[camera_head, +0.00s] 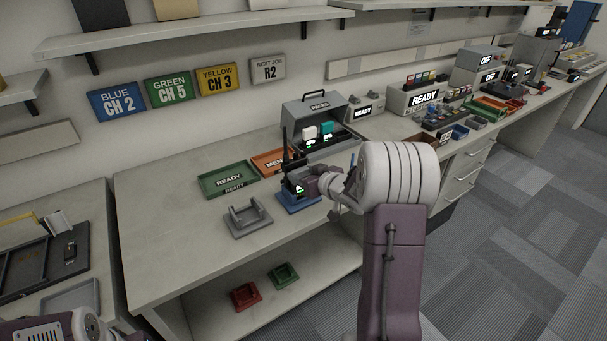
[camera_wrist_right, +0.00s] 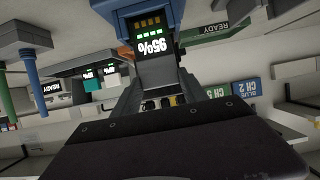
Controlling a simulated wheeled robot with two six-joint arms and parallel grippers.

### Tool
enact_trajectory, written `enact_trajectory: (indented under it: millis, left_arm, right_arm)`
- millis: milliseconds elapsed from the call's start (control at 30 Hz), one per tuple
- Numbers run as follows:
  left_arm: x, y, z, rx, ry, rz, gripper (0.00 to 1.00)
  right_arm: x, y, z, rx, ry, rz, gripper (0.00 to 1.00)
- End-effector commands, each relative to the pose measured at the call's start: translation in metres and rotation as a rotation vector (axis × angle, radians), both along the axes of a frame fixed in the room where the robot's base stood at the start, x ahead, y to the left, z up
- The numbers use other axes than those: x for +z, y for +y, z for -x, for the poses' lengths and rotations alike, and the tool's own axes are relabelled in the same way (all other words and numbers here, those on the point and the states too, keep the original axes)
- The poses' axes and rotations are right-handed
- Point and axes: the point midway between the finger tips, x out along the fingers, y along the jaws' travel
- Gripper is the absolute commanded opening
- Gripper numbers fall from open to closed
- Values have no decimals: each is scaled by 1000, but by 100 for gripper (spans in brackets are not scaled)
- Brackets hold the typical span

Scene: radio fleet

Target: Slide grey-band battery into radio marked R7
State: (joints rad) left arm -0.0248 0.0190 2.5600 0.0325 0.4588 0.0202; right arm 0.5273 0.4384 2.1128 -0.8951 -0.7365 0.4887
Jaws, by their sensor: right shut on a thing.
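A dark radio (camera_head: 289,166) with a tall antenna stands upright in a blue cradle (camera_head: 301,207) on the bench. My right gripper (camera_head: 313,186) is at its right side, low down. In the right wrist view, my right gripper (camera_wrist_right: 155,80) is shut on a dark battery (camera_wrist_right: 153,64) showing "95%" and green bars. Its far end meets a blue part (camera_wrist_right: 128,10); how deep it sits I cannot tell. No grey band or R7 mark is readable. My left gripper is out of view; only part of that arm shows at the lower left.
An empty grey cradle (camera_head: 248,222) stands left of the blue one. Behind are a green READY tray (camera_head: 210,190), an orange tray (camera_head: 259,161) and a grey charger (camera_head: 309,112) with white and teal batteries. The bench front at the left is clear.

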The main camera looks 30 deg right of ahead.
Motion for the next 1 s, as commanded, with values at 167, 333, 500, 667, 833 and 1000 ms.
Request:
enact_trajectory:
  millis: [167, 333, 500, 667, 833, 1000]
  left_arm:
    - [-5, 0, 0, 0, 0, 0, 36]
    - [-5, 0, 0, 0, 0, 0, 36]
    - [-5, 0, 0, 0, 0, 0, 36]
    - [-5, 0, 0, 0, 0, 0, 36]
    - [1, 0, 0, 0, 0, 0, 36]
    - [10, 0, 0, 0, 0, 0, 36]
  right_arm:
    - [-5, 0, 0, 0, -1, 0, 4]
    - [-6, 0, 0, 0, -1, 0, 67]
    - [-6, 0, 0, 0, -1, 0, 76]
    - [-7, 0, 1, 0, 0, 0, 76]
    - [5, -2, 21, -3, -1, 1, 76]
    - [20, -6, 57, -4, -1, 1, 76]
